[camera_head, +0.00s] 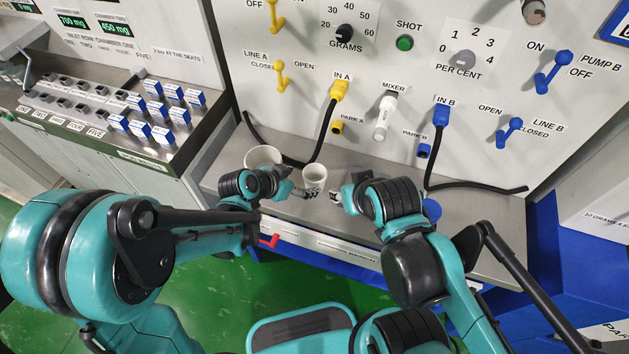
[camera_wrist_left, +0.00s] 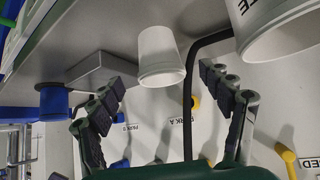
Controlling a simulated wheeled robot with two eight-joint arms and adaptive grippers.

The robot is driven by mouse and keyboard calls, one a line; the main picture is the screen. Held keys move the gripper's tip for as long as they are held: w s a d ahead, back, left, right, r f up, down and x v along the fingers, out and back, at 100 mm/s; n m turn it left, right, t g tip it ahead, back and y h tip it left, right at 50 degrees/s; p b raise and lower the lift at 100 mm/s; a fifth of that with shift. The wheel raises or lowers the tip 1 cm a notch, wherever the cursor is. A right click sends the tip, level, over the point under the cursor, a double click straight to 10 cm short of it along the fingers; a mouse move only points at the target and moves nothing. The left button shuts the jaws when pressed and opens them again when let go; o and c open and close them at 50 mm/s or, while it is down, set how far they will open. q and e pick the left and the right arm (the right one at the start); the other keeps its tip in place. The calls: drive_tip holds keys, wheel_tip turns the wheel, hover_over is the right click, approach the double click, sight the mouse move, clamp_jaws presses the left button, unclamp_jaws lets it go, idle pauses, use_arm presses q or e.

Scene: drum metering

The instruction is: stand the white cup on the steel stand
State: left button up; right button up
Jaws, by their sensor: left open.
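The white cup (camera_head: 314,180) stands upright on the grey bench in the head view, between my two grippers. In the left wrist view the cup (camera_wrist_left: 158,55) lies just beyond the open fingers of my left gripper (camera_wrist_left: 165,85), apart from them. My left gripper (camera_head: 297,190) is low and left of the cup in the head view. The steel stand (camera_wrist_left: 103,68) is a low grey block beside the cup in the left wrist view, with nothing on it; my right arm mostly hides it in the head view. My right gripper (camera_head: 346,193) is right of the cup; its fingers are unclear.
A larger white container (camera_head: 263,156) stands left of the cup. A blue cup (camera_head: 431,210) stands to the right. Black hoses (camera_head: 325,130) hang from the upright panel and lie on the bench behind the cup. The bench's front edge is close to my arms.

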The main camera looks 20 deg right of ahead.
sight(308, 180)
use_arm(q)
drive_tip(key=b+x, duration=0.1)
drive_tip(key=x, duration=0.2)
drive_tip(key=shift+s+d, duration=0.1)
drive_tip(key=b+x, duration=0.2)
drive_tip(key=x, duration=0.3)
drive_tip(key=shift+r, duration=0.25)
drive_tip(key=c, duration=1.4)
